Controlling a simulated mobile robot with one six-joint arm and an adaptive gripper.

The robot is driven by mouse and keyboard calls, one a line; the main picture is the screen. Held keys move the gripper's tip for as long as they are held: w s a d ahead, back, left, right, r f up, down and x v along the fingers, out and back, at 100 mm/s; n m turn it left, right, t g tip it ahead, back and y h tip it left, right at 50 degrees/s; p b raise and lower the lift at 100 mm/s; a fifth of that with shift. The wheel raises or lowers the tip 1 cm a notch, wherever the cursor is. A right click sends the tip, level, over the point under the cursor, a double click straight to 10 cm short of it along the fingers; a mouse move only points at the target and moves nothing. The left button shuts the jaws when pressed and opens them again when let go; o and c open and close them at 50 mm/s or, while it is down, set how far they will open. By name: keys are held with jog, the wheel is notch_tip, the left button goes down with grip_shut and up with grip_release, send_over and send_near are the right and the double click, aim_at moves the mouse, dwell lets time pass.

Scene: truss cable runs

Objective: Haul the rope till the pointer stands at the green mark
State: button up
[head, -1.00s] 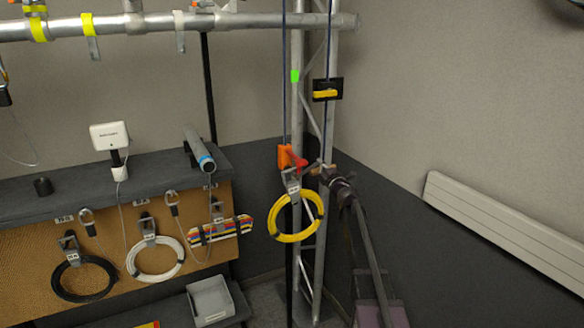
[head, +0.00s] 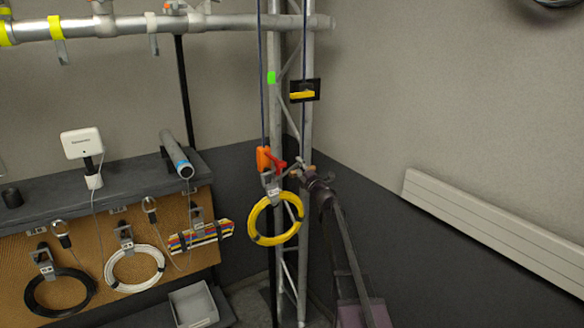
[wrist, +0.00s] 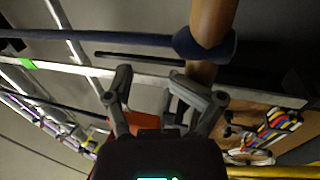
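The green mark (head: 271,77) is a band on the left upright of the truss; it also shows in the wrist view (wrist: 27,64). Well below it, an orange block (head: 264,158) hangs on the dark rope (head: 262,70). A red piece (head: 279,165) on the block looks like the pointer. A yellow coil (head: 252,222) hangs under the block. My gripper (wrist: 155,92) is open beside the truss, right of the block. A brown wooden handle (wrist: 211,22) with dark rope knotted round it (wrist: 205,44) lies by the right finger, not between the fingertips; contact is unclear.
A black plate with a yellow bar (head: 303,95) sits on the right rope line above my gripper. A shelf (head: 130,185) and pegboard with coils stand at left. A horizontal pipe (head: 190,25) crosses above. A white ribbed panel (head: 490,230) is on the right wall.

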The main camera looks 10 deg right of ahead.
jog(key=b+v, duration=0.3)
jog(key=v, duration=1.1)
jog(key=shift+s+d+b, duration=0.2)
jog(key=shift+s+b, duration=0.15)
jog(key=shift+b, duration=0.05)
dwell(1.4)
jog(key=shift+w+f, duration=0.1)
jog(key=shift+f, duration=0.05)
dwell(0.5)
jog(key=w+d+f+n+g+y+b, duration=0.2)
jog(key=w+d+n+g+y, duration=0.2)
jog(key=n+y, duration=0.2)
jog(key=shift+w+f+g+y, duration=0.3)
jog(key=shift+w+y, duration=0.05)
jog(key=shift+y, duration=0.45)
jog(key=shift+w, duration=0.1)
jog(key=p+x, duration=0.3)
jog(key=x, duration=1)
jog(key=shift+w+a+r, duration=0.1)
jog(key=shift+w+a, duration=0.1)
jog(key=shift+w, duration=0.05)
